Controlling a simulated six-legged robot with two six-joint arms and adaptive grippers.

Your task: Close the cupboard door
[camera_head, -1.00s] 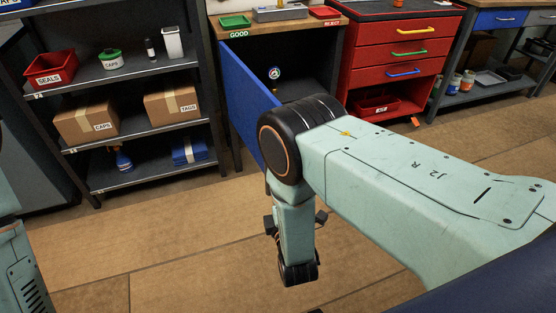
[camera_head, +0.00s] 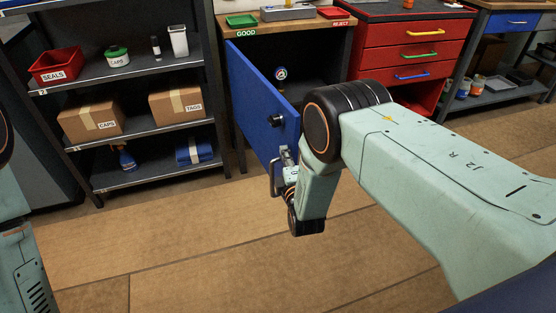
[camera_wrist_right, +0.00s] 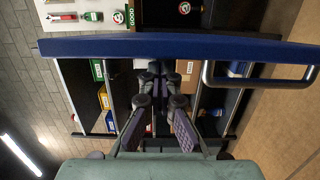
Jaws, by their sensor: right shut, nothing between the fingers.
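The blue cupboard door (camera_head: 252,92) stands open, swung out from the left side of the cupboard (camera_head: 312,52). A black knob-like part (camera_head: 277,120) shows on the door near its free edge. A metal bar handle (camera_head: 274,180) sticks out low down; in the right wrist view the handle (camera_wrist_right: 258,83) is right of the fingers. My right gripper (camera_head: 286,156) is shut and empty at the lower free-edge end of the door. In the wrist view its fingertips (camera_wrist_right: 161,72) lie close to the blue door panel (camera_wrist_right: 95,47); I cannot tell whether they touch. The left gripper is out of view.
A shelf unit (camera_head: 140,84) with boxes and bins stands left of the door. A red drawer cabinet (camera_head: 408,52) stands right of the cupboard. Trays (camera_head: 242,21) lie on the cupboard's top. The wooden floor (camera_head: 150,235) in front is clear.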

